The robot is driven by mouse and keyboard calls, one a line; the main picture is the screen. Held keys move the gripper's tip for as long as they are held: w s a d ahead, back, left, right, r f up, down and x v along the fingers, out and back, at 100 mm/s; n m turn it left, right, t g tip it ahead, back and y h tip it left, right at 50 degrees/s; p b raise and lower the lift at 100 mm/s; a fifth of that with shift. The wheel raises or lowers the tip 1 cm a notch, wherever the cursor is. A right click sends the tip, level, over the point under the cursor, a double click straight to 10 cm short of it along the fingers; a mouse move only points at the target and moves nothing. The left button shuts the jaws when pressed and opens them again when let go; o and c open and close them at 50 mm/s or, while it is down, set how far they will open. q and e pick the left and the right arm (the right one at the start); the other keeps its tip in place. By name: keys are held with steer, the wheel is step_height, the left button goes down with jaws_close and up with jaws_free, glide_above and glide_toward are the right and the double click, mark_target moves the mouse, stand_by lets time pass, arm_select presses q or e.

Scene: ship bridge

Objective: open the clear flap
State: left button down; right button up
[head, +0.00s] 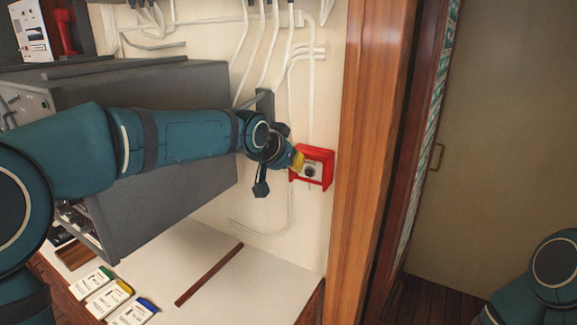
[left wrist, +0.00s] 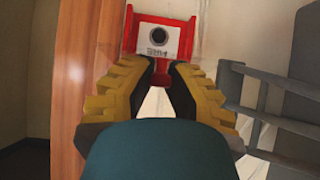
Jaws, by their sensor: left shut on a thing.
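A small red call box (head: 322,153) with a pale face and a round dark button (head: 310,171) is mounted on the cream wall. In the left wrist view the box (left wrist: 188,38) is straight ahead, with the button (left wrist: 159,36) above the fingertips. My left gripper (head: 298,161) is at the box's left side in the head view. Its yellow fingers (left wrist: 162,72) reach the box's lower part in the left wrist view and are shut on the clear flap, which is too transparent to make out. My right gripper is out of the frame.
A wooden post (head: 370,150) stands just right of the box, with a door (head: 500,150) beyond. A grey console (head: 150,90) is at left. Below lies a white counter (head: 225,285) with a brown strip and several labelled cards. Pale cables run along the wall.

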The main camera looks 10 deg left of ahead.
arm_select(q)
steer(key=shift+w+r, duration=0.1)
steer(key=shift+r, duration=0.15)
steer(key=c, duration=1)
jaws_free()
steer(key=shift+c, duration=0.2)
steer(key=shift+o, duration=0.9)
steer(key=shift+w+d+f, duration=0.1)
steer(key=shift+w+f, duration=0.1)
steer(key=shift+s+r, duration=0.2)
steer(key=shift+s, duration=0.1)
steer(key=v, duration=1.1)
steer(key=shift+r, duration=0.15)
